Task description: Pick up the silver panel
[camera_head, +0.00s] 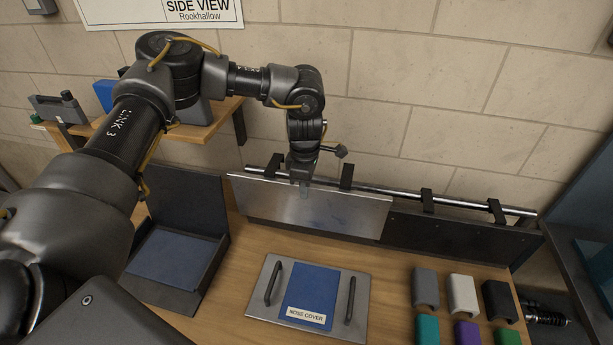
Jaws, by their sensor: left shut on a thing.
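The silver panel (335,208) is a flat, shiny metal sheet standing near upright in front of the left part of the black backboard and metal rail. My left gripper (304,188) reaches down from above and is shut on the panel's top edge, left of its middle. The fingertips partly overlap the panel's face. I cannot tell whether the panel's bottom edge touches the table. My right gripper is not in view.
A plate with two handles and a blue "NOSE COVER" panel (312,297) lies at the front. A black open case (217,262) stands at left. Several coloured clips, including a white one (463,294), sit at right. The rail (462,204) has black brackets.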

